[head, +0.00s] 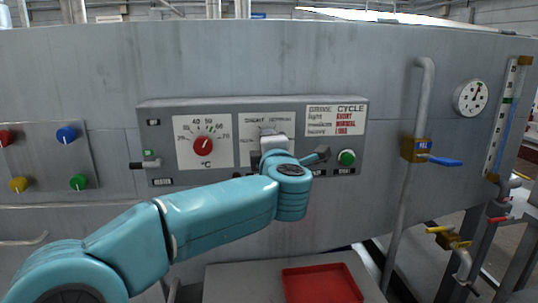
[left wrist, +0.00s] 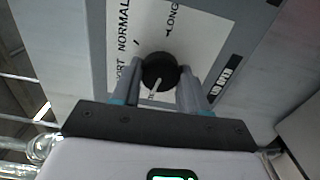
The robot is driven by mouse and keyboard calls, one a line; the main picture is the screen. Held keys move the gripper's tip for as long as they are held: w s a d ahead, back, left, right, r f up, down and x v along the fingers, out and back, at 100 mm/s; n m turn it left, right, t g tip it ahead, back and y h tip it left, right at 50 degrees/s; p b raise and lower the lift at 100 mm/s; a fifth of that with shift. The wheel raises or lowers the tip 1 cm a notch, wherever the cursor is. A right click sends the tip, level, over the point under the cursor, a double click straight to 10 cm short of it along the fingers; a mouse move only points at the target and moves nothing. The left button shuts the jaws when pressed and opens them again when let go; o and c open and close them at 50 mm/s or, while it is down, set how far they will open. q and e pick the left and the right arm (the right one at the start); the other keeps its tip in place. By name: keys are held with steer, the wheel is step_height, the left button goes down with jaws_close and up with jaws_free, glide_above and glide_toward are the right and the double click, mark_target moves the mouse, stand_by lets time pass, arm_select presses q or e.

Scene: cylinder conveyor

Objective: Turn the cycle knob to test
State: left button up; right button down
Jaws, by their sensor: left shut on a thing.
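In the left wrist view a round black knob (left wrist: 160,66) with a white pointer sits on a white dial plate (left wrist: 205,35). NORMAL and LONG can be read there, with part of a third word ending in ORT. The pointer aims down in that picture, away from NORMAL and LONG. My left gripper (left wrist: 163,75) is shut on the knob, one finger on each side. In the head view my left gripper (head: 270,143) is at the panel's middle dial plate (head: 268,120) and hides the knob. No test mark is readable. My right gripper is not in view.
The grey control panel (head: 370,118) also carries a red temperature knob (head: 203,146), a green button (head: 346,157) and a lever handle (head: 151,163). A valve with a blue handle (head: 444,161) is to the right. A red tray (head: 320,284) lies below.

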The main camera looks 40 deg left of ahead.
arm_select(q)
steer(key=shift+n+b, duration=0.55)
steer(key=shift+n, duration=0.45)
steer(key=shift+r, duration=0.1)
steer(key=o, duration=1.1)
steer(key=shift+c, duration=0.2)
steer(key=b+v, duration=0.1)
steer(key=v, duration=1.5)
